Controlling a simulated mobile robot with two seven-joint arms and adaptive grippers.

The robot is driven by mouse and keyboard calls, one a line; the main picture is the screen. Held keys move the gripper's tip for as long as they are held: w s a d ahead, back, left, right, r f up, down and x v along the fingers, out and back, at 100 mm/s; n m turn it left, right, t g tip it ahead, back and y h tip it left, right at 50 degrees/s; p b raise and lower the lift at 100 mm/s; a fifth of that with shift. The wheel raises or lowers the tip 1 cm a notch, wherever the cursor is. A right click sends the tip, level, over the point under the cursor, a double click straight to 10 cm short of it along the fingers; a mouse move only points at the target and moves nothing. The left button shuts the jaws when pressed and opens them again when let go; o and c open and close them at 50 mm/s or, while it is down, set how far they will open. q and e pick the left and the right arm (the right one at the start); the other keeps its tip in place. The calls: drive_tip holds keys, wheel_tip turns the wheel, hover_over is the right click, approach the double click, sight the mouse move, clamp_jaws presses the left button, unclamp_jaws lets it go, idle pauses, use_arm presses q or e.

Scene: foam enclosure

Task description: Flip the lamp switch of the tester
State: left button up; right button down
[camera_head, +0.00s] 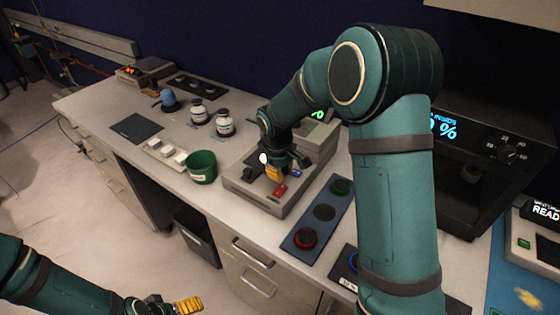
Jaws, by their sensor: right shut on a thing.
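The tester is the grey box (252,191) on the bench, with a raised back part and a green lit display partly behind my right arm. A white round lamp (263,158), a red switch (281,189) and a blue switch (295,173) show on it. My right gripper (274,174) reaches down to the tester's top, its yellow fingers shut just behind the red switch. The part between the fingers is hidden; it appears to be a switch of the tester. My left gripper (187,305) is low at the bottom edge, away from the bench, its opening unclear.
A green cup (202,167), white blocks (165,153) and two jars (224,123) stand left of the tester. A button panel (324,212) with red and green buttons lies to its right. A black oven-like unit (465,160) stands far right. A dark bin (197,238) is below.

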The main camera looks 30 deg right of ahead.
sight(282, 185)
drive_tip(key=shift+w+d+f, duration=0.1)
drive_tip(key=shift+d+f, duration=0.1)
drive_tip(key=shift+f, duration=1.7)
drive_tip(key=shift+d+f+g+y+p, duration=0.2)
drive_tip(key=shift+f+g+y+p, duration=0.15)
drive_tip(key=shift+g+y+p, duration=0.25)
drive_tip(key=shift+a+f, duration=0.1)
drive_tip(key=shift+r+p, duration=0.4)
drive_tip(key=shift+r, duration=0.45)
